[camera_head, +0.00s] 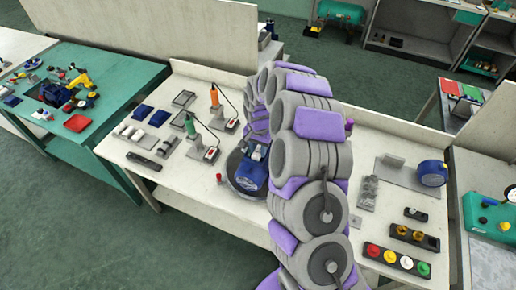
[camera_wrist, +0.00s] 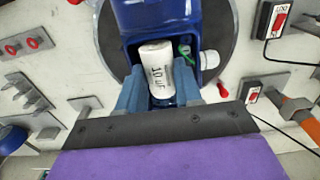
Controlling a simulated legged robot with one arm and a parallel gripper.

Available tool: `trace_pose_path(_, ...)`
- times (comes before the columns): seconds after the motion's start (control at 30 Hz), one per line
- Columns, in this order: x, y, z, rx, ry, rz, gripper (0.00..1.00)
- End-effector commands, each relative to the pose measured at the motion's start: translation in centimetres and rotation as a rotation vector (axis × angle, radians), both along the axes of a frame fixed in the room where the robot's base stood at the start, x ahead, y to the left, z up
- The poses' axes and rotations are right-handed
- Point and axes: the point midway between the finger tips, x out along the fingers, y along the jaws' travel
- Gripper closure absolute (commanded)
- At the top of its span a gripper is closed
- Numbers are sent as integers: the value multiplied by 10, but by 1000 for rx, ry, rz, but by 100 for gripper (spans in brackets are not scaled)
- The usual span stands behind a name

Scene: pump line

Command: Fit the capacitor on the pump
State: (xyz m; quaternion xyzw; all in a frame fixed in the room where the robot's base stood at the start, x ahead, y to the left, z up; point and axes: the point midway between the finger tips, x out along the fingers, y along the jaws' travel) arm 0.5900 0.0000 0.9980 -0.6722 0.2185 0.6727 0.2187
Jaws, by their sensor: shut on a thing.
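In the wrist view a white cylindrical capacitor (camera_wrist: 157,66) with dark lettering lies between the two blue-grey fingers of my gripper (camera_wrist: 158,84), which is shut on its near part. Its far end is over the open box of the blue pump (camera_wrist: 160,14). I cannot tell whether it touches the box floor. In the head view the pump (camera_head: 251,172) sits on a dark round plate (camera_head: 235,186), partly behind my arm. The capacitor is not clear there.
Left of the pump stand an orange-handled tool (camera_head: 214,97) and a green-handled tool (camera_head: 190,126), with corded boxes. At right are a holder (camera_head: 368,193), a blue round part (camera_head: 432,173) and a strip of coloured buttons (camera_head: 397,261).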

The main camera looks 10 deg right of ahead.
Motion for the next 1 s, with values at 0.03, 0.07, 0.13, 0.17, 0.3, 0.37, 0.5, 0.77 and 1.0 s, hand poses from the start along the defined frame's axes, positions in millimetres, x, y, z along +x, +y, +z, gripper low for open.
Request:
trace_pose_path(0.03,0,0,0,0,0,0,90)
trace_pose_path(0.07,0,0,0,0,0,0,90)
trace_pose_path(0.13,0,0,0,0,0,0,90)
trace_pose_path(0.17,0,0,0,0,0,1,90)
trace_pose_path(0.3,0,0,0,0,0,1,90)
trace_pose_path(0.37,0,0,0,0,0,1,90)
trace_pose_path(0.5,0,0,0,0,0,1,90)
trace_pose_path(0.77,0,0,-2,0,0,1,90)
trace_pose_path(1.0,0,0,-4,-1,-1,1,64)
